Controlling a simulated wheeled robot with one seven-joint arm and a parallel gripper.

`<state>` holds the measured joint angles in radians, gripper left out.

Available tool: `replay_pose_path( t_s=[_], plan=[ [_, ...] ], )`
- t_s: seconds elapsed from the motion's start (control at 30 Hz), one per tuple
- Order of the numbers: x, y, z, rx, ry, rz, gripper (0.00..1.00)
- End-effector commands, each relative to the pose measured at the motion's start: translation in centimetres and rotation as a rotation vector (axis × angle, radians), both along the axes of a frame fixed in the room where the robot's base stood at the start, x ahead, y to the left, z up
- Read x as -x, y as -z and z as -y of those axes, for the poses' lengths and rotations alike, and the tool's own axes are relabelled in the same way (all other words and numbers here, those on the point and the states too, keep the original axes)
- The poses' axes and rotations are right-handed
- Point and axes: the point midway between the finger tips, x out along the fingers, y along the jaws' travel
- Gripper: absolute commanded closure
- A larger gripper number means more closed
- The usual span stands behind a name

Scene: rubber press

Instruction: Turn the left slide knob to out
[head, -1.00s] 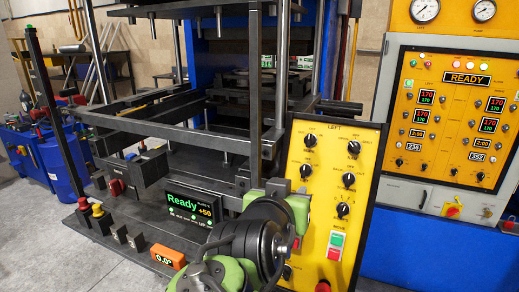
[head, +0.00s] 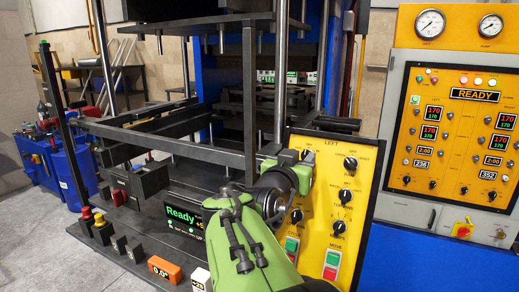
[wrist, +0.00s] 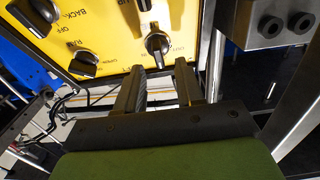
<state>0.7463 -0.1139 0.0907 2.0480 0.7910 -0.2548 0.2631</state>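The left slide knob appears to be the black knob (wrist: 157,42) at the top left of the yellow panel (head: 318,205) marked LEFT. The wrist view shows that panel upside down, with the knob just beyond my fingertips. Its small lettering is too blurred to read for certain. My gripper (wrist: 160,66) is open, with one finger to each side of the knob's line and nothing between them. In the head view my gripper (head: 300,163) is at the panel's upper left and largely hides this knob.
Another knob (wrist: 85,63) sits beside it on the panel, which is the top-right knob (head: 350,163) in the head view. More knobs and green and red push buttons (head: 332,265) lie below. A dark press post (head: 249,110) stands left of my gripper.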

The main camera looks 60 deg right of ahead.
Motion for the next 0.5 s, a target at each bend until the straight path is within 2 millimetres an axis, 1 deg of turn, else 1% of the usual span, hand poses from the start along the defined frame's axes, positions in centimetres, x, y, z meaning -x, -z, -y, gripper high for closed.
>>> replay_pose_path(
  t_s=[0.03,0.1,0.2,0.47,0.5],
  plan=[
    [0.0,-0.1,1.0,-0.001,0.005,-0.001,0.63],
    [-0.2,-0.1,2.0,-0.001,0.003,0.0,0.63],
    [-0.4,-0.1,2.7,0.0,0.0,-0.001,0.63],
    [-0.5,0.0,2.9,0.0,-0.001,0.0,0.63],
    [-0.5,0.0,2.9,0.0,-0.001,0.0,0.69]
  ],
)
